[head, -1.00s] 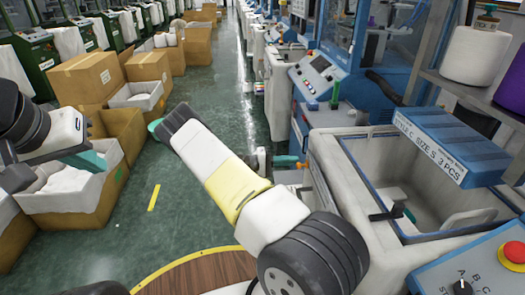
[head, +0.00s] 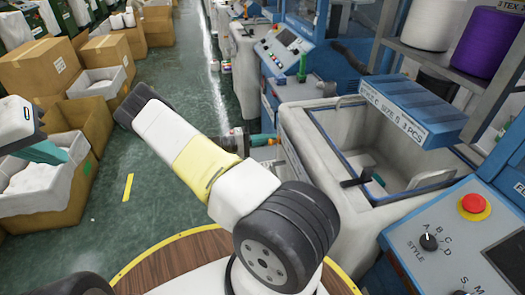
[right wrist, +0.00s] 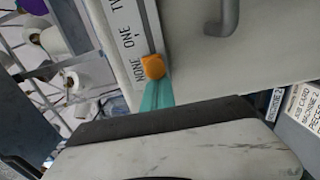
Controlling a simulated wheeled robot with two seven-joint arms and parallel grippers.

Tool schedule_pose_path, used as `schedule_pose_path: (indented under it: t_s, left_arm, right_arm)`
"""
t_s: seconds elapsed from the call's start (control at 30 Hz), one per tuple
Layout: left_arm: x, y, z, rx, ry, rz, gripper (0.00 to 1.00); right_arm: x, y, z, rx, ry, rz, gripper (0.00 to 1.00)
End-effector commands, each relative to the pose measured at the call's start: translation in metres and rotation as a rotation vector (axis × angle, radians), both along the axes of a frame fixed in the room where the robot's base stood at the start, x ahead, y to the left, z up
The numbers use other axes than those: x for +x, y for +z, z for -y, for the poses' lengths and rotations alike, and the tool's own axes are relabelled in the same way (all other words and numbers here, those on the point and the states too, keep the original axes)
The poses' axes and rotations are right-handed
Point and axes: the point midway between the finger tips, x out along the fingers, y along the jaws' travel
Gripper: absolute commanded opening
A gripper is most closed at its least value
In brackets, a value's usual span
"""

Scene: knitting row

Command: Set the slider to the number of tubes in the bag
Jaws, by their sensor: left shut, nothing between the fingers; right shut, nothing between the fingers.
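The orange slider knob (right wrist: 152,66) sits in a straight track on a pale panel, in the right wrist view. Labels NONE, ONE and part of TWO run beside the track. The knob is towards the lower end of the visible track, near NONE and ONE; I cannot tell the exact mark. My right gripper (right wrist: 157,92) is shut with its teal tips at the knob's lower side, not around it. Its teal tips also show in the head view (head: 262,140). My left gripper (head: 50,152) is shut and empty at the left. I cannot make out the bag or its tubes.
An open grey bin (head: 293,120) stands at the right, under a blue sign (head: 410,108) reading style C, size S, 3 PCS. A control panel with a red button (head: 473,205) is at lower right. Cardboard boxes (head: 40,66) line the left; green floor lies between.

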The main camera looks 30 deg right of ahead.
Motion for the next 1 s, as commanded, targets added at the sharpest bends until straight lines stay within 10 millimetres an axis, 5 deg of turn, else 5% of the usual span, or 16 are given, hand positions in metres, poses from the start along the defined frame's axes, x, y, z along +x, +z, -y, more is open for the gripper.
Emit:
schedule_pose_path:
  t_s: [1.0]
  left_arm:
    - [0.000, 0.000, 0.000, 0.000, 0.000, 0.000, 0.00]
  right_arm:
    - [-0.045, 0.000, -0.011, 0.000, -0.001, 0.000, 0.00]
